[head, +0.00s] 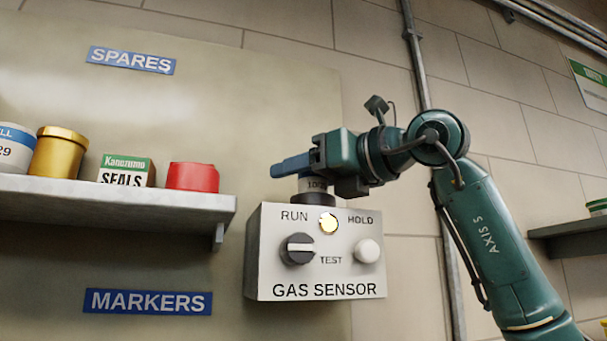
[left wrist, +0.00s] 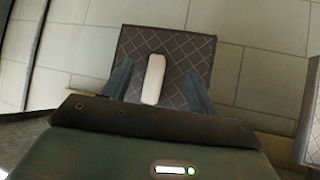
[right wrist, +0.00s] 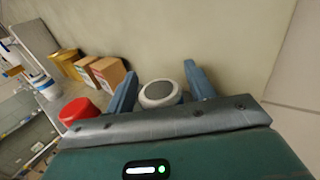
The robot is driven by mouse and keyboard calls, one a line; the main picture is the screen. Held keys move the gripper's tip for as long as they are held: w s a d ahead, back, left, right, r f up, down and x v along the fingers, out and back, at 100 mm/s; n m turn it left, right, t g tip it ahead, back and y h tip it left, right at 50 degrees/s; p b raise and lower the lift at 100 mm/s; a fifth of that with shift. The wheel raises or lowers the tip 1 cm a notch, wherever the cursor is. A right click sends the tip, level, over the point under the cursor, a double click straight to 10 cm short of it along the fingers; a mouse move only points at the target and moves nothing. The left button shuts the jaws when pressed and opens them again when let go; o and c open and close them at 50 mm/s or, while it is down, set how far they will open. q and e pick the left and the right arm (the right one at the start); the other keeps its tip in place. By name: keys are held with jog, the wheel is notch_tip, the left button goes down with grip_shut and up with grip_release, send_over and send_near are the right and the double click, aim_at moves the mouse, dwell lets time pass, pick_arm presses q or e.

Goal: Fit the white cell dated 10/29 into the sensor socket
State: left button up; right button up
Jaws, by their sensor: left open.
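The white gas sensor box (head: 315,255) is on the wall, with a dark round socket on its top. A light cell (head: 312,184) stands upright at that socket, its date partly hidden and reading about "10/2". My right gripper (head: 292,166) is around the cell's upper part. In the right wrist view the cell's round top (right wrist: 160,94) lies between the open fingers, with small gaps. Whether it is fully seated cannot be told. Another white cell (head: 12,152) with a blue band, ending "29", stands on the shelf, cut by the frame edge. My left gripper (left wrist: 158,80) is open.
The shelf (head: 120,197) at left holds a gold tin (head: 59,153), a seals box (head: 126,171) and a red container (head: 192,177). The sensor has a dark knob (head: 297,249), a pale button (head: 366,251) and a lit lamp (head: 328,223). A pipe runs behind my right arm.

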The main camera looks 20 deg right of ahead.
jog(key=shift+o, duration=0.6)
pick_arm(q)
jog(key=d+b, duration=0.1)
jog(key=b, duration=0.2)
jog(key=shift+w+d+t+h, duration=0.2)
jog(key=shift+t+h, duration=0.1)
pick_arm(e)
jog(key=v, duration=1.3)
jog(key=shift+s, duration=0.15)
